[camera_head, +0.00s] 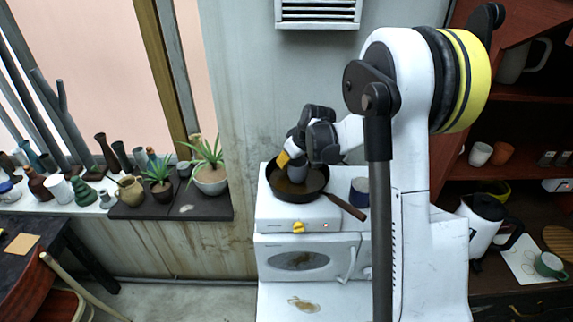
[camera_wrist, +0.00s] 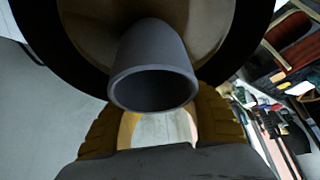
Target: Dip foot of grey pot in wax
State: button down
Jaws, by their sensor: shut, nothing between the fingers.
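The grey pot (camera_wrist: 150,60) stands in the dark pan, its open mouth facing the wrist camera; its foot is hidden. In the head view, the pot (camera_head: 297,174) is small and partly hidden below my gripper. The pan (camera_head: 318,190) sits on the white hotplate and holds a brownish layer. Its dark rim (camera_wrist: 40,45) and brown inside also show in the wrist view. My gripper (camera_head: 284,159) is shut and empty, low over the pan beside the pot. Its yellow finger pads (camera_wrist: 158,125) show close to the pot's mouth; exact contact cannot be told.
The pan's handle (camera_head: 347,207) sticks out to the lower right. Potted plants (camera_head: 209,172) and several vessels line the windowsill at left. A kettle (camera_head: 487,220) stands on the right-hand shelf.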

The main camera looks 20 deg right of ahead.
jog(key=shift+f+b, duration=0.55)
jog(key=shift+b, duration=0.15)
dwell(1.6)
jog(key=shift+r, duration=0.1)
dwell(1.8)
jog(key=shift+r+p, duration=0.5)
jog(key=shift+r, duration=0.45)
dwell(0.5)
notch_tip(320, 180, up, 9)
jog(key=p, duration=0.4)
jog(key=shift+f+p, duration=0.2)
jog(key=shift+p, duration=0.15)
